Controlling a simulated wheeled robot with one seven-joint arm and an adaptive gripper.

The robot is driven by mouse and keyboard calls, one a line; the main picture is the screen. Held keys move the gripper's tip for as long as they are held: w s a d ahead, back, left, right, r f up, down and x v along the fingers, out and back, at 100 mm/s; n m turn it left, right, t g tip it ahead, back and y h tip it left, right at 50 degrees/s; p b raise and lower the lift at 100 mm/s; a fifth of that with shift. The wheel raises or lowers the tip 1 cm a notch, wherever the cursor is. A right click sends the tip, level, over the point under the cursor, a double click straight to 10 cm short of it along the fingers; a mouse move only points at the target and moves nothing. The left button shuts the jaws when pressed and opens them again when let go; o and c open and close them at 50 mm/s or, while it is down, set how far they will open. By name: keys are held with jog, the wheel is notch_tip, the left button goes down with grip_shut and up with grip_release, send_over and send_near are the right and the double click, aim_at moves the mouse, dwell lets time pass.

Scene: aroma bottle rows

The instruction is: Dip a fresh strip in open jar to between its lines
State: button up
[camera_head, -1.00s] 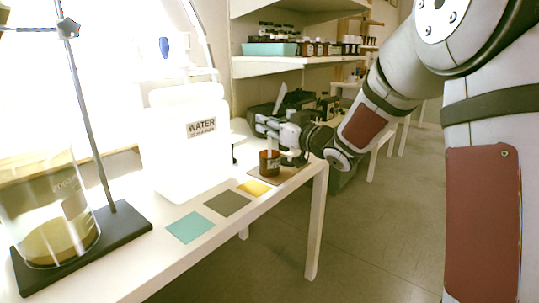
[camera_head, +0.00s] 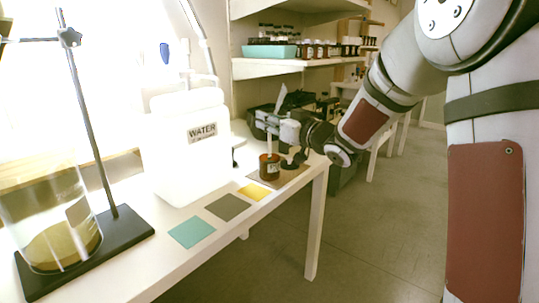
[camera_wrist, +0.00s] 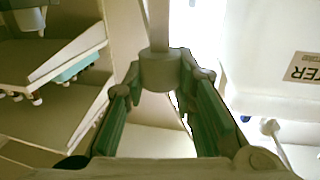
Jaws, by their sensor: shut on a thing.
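My gripper (camera_head: 264,124) is above the brown jar (camera_head: 269,169) on the bench. In the wrist view my gripper's fingers (camera_wrist: 160,82) close around a pale grey round piece (camera_wrist: 158,72) with a thin pale strip (camera_wrist: 158,22) running out from it. In the head view the strip (camera_head: 269,144) hangs upright below my gripper, over the jar mouth. I cannot tell whether its tip is inside the jar. Lines on the strip are too small to make out. Small pale and dark items (camera_head: 292,158) stand just right of the jar; their shape is unclear.
A large white water container (camera_head: 190,155) stands left of the jar. Yellow (camera_head: 254,191), grey (camera_head: 228,207) and teal (camera_head: 191,232) squares lie along the bench front. A stand and a glass vessel (camera_head: 50,215) are at left. A shelf (camera_head: 290,66) with bottles is behind.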

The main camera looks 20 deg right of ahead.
jog(key=shift+r+p, duration=1.4)
jog(key=shift+r, duration=0.45)
